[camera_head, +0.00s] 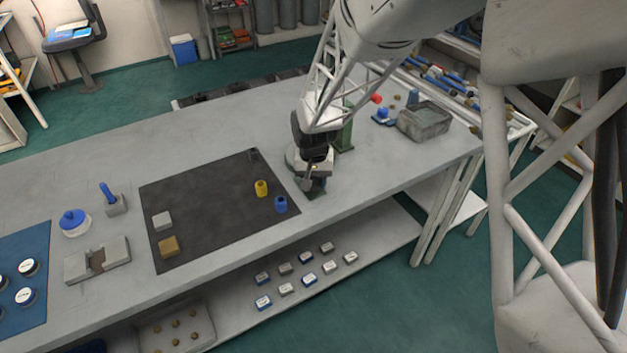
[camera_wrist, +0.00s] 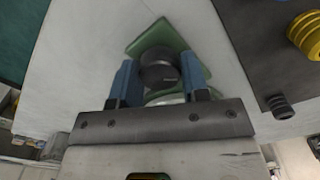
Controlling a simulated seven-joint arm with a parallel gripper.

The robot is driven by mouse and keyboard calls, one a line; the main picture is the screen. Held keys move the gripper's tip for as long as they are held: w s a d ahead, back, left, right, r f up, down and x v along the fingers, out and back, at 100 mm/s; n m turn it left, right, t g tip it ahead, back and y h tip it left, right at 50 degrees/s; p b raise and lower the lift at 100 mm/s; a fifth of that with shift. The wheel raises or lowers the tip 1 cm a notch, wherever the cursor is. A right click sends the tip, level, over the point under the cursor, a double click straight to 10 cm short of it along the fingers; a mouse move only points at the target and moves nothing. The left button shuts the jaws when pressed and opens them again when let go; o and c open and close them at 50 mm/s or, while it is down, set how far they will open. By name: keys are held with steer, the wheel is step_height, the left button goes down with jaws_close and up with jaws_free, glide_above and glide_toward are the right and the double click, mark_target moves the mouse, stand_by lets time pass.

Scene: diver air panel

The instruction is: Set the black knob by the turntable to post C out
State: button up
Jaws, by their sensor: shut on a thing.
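The black knob (camera_wrist: 158,74) sits on a green diamond-shaped base plate (camera_wrist: 152,38) in the wrist view. The blue fingers of my gripper (camera_wrist: 160,68) stand on either side of it and are shut on it. In the head view my gripper (camera_head: 316,183) reaches down at the right of the dark mat and hides most of the knob. A pale rounded edge with green shows between the fingers in the wrist view; I cannot tell whether it is the turntable. I cannot make out the post letters or a pointer on the knob.
The dark mat (camera_head: 215,205) holds a yellow fitting (camera_head: 261,188), a blue fitting (camera_head: 280,204) and small blocks. A green post (camera_head: 346,128) stands close behind my gripper. A grey tub (camera_head: 424,122) is at the back right. The table's front edge is near.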

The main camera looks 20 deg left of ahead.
mark_target(314, 181)
steer(key=n, duration=0.4)
steer(key=shift+r+n, duration=0.1)
steer(key=shift+n, duration=0.2)
steer(key=shift+w+n, duration=0.1)
steer(key=shift+n, duration=1.7)
steer(key=o, duration=0.9)
steer(key=shift+r, duration=3.85)
